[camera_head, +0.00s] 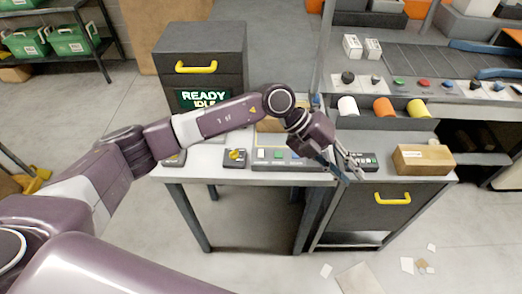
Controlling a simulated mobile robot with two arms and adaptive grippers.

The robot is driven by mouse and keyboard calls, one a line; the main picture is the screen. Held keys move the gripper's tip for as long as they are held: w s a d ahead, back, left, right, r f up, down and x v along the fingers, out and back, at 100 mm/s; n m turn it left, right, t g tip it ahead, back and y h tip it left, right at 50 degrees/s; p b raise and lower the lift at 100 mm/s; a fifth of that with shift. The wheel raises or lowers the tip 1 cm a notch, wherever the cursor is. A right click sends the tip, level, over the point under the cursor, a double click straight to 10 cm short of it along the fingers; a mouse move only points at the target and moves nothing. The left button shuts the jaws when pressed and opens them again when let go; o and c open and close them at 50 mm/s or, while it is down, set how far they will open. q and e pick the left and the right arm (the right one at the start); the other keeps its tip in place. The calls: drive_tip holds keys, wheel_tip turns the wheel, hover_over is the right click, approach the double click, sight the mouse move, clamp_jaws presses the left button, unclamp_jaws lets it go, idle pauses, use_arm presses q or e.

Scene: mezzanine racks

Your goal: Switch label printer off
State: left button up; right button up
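A dark cabinet (199,50) with a yellow handle and a screen (202,98) reading "READY" and "IDLE" stands at the back of the left table. I cannot tell if it is the label printer; no printer label is legible. A grey control panel (262,165) with white, green and blue buttons lies on the table, partly behind my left gripper. A small box with a yellow knob (236,156) is left of it. My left gripper (353,179) reaches over the table's right end, fingers apart and empty, near a dark keypad unit (369,162). My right gripper is not in view.
A cardboard box (422,159) sits on the right cabinet (370,212). White, orange and yellow rolls (383,107) hang behind it, below a conveyor with a row of buttons. Paper scraps (407,265) lie on the floor. A shelf with green bins (70,40) is far left.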

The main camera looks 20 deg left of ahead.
use_arm(q)
drive_tip(key=w+a+f+y, duration=0.2)
drive_tip(key=w+a+y, duration=0.1)
drive_tip(key=a, duration=0.4)
drive_tip(key=w+a+f+y, duration=0.1)
drive_tip(key=w+a+y, duration=0.15)
drive_tip(key=a, duration=0.35)
drive_tip(key=r+n+y, duration=0.1)
drive_tip(key=n+y, duration=0.1)
drive_tip(key=y, duration=0.2)
hover_over(260, 155)
drive_tip(key=shift+d+t, duration=0.3)
drive_tip(key=shift+d, duration=0.1)
drive_tip(key=shift+a, duration=0.35)
wheel_tip(260, 155, down, 8)
drive_tip(key=p, duration=0.2)
drive_tip(key=shift+r+p, duration=0.2)
drive_tip(key=shift+p, duration=0.2)
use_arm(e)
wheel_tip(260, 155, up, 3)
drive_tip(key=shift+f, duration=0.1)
